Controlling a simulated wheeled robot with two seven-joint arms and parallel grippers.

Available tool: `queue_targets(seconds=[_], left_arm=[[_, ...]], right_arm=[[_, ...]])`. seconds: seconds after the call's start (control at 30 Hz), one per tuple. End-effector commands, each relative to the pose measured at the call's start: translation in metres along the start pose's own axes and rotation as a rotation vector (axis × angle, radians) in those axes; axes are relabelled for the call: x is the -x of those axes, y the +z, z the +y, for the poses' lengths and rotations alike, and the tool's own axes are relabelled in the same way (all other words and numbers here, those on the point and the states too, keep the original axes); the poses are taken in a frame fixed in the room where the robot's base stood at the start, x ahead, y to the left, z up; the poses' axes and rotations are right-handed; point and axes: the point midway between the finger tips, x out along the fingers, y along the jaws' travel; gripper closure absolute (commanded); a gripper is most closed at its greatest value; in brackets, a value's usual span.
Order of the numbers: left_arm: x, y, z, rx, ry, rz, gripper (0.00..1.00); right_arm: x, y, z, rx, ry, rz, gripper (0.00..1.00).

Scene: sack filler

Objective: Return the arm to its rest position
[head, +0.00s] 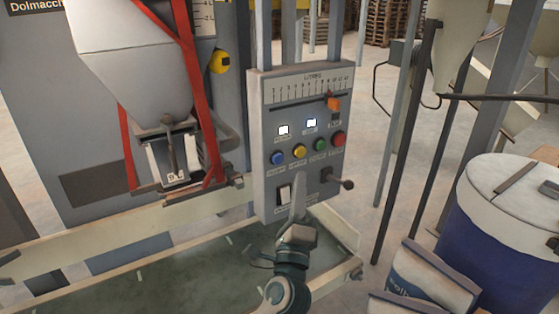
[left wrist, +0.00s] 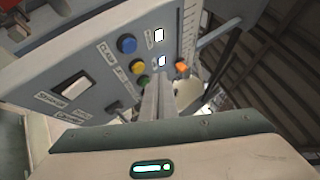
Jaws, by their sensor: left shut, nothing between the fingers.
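My left gripper (head: 299,180) is in front of the lower part of the grey control panel (head: 262,150), its fingers shut with nothing between them and pointing up. The fingers also show in the left wrist view (left wrist: 160,88), below the row of buttons. I cannot tell whether they touch the panel. The panel carries a blue button (head: 277,158), a yellow button (head: 299,151), a green button (head: 320,145) and a red button (head: 338,139). A white rocker switch (head: 284,194) is left of the fingers. A black-knobbed lever (head: 347,184) is to their right. My right gripper is not in view.
A hopper (head: 135,65) with red straps hangs at the left above a pale frame rail (head: 60,248). A blue drum with a white lid (head: 485,222) and filled sacks (head: 425,280) stand at the lower right. Dark posts (head: 405,150) rise right of the panel.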

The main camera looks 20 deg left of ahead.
Motion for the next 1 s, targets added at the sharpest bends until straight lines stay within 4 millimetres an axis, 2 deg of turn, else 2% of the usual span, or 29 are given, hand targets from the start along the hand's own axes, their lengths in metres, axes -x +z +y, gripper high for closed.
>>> queue_targets(seconds=[0.4,0.57,0.67,0.77,0.87,1.0], left_arm=[[0.000,-0.001,0.001,0.001,0.001,0.001,1.00],[0.003,-0.010,0.017,0.018,0.028,0.024,1.00],[0.008,-0.024,0.042,0.045,0.070,0.057,1.00],[0.018,-0.044,0.081,0.089,0.138,0.102,1.00],[0.035,-0.068,0.129,0.148,0.228,0.152,1.00],[0.071,-0.099,0.204,0.244,0.377,0.213,1.00]], right_arm=[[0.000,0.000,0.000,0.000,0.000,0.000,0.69],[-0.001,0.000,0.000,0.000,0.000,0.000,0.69],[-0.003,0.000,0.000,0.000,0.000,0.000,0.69],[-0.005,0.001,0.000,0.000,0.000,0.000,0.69],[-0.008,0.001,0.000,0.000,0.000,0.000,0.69],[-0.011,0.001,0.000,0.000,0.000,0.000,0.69]])
